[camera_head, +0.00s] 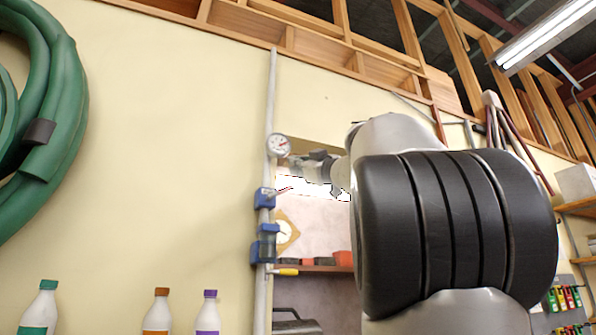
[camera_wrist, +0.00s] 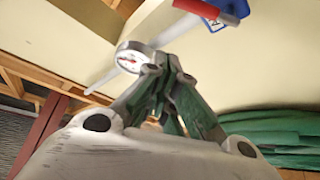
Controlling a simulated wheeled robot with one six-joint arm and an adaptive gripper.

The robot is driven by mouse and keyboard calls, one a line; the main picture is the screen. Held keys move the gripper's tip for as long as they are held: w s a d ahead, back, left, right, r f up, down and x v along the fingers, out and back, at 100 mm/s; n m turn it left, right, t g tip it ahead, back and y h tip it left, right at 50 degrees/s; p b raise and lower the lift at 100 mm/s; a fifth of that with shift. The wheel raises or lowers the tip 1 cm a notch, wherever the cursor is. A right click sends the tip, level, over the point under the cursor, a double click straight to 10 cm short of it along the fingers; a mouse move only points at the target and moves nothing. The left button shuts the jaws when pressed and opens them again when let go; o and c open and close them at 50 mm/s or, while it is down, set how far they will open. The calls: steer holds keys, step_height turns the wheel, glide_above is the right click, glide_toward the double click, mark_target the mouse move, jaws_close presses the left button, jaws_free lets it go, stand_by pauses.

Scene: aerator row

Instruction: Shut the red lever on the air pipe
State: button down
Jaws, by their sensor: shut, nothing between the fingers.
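A pale air pipe (camera_head: 271,95) runs upright along the wall. A blue valve (camera_head: 264,198) sits on it, with a thin red lever (camera_head: 282,190) sticking out to the right and slightly up. My gripper (camera_head: 294,160) is shut and empty, to the right of the pipe, close to the round gauge (camera_head: 278,146) and above the lever. In the wrist view the shut fingers (camera_wrist: 164,66) are beside the gauge (camera_wrist: 129,59). The red lever (camera_wrist: 206,9) and blue valve (camera_wrist: 230,10) are at the top edge, apart from the fingers and partly cut off.
Below the valve are a blue unit (camera_head: 266,245) and a yellow handle (camera_head: 286,272) on the pipe. A green hose (camera_head: 65,110) hangs at left. Several bottles (camera_head: 156,312) stand at bottom left. A shelf (camera_head: 315,269) is behind, right of the pipe.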

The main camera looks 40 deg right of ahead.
mark_target(281, 192)
steer(key=shift+w+d+f, duration=0.15)
steer(key=shift+w+d, duration=0.1)
steer(key=shift+w, duration=0.7)
steer(key=shift+w+d+f, duration=0.15)
steer(key=shift+w+d, duration=0.15)
steer(key=shift+w, duration=0.65)
steer(key=shift+w+d+f, duration=0.15)
steer(key=shift+w+d, duration=0.1)
steer(key=shift+w, duration=0.7)
steer(key=shift+d+f+m+h, duration=0.2)
steer(key=shift+m+h, duration=0.1)
steer(key=shift+m, duration=0.2)
steer(key=shift+d+f+m+h, duration=0.15)
steer(key=shift+m+h, duration=0.15)
steer(key=shift+m, duration=0.2)
steer(key=m+h, duration=0.1)
steer(key=m, duration=0.1)
steer(key=d+f+m+h, duration=0.1)
steer(key=m+h, duration=0.1)
steer(key=f+m+h, duration=0.1)
steer(key=m, duration=0.1)
steer(key=shift+s+d+f+m+t+h, duration=0.25)
steer(key=shift+m+t+h, duration=0.05)
